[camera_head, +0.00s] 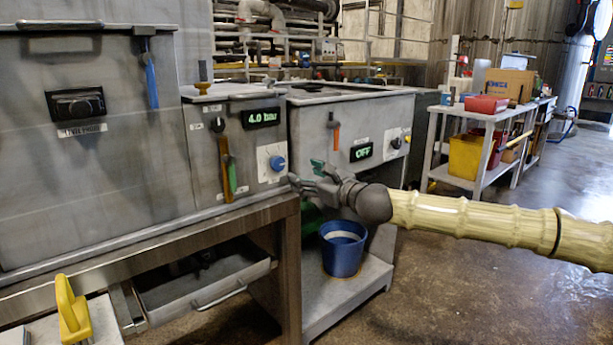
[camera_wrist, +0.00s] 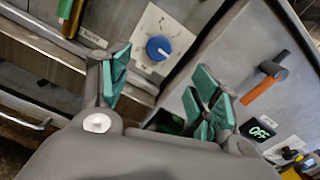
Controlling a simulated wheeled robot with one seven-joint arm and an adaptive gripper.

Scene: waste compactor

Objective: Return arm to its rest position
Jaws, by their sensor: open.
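My arm reaches in from the right edge of the head view, and my gripper (camera_head: 308,176) is at its left end, in front of the compactor panels. In the wrist view my gripper (camera_wrist: 160,95) shows its green-padded fingers spread apart, with nothing between them. The blue knob (camera_head: 277,163) on its white plate is just left of the fingers in the head view; in the wrist view the blue knob (camera_wrist: 158,48) shows beyond the gap between them. The gripper looks apart from the knob, though the exact distance is hard to tell.
A display (camera_head: 262,117) reads 4.0 bar, and another (camera_head: 361,152) reads OFF. A blue bucket (camera_head: 343,254) stands below my gripper. An open drawer (camera_head: 205,284) juts out at lower left, near a yellow handle (camera_head: 72,310). A cart (camera_head: 470,183) stands at the back right; the floor before it is clear.

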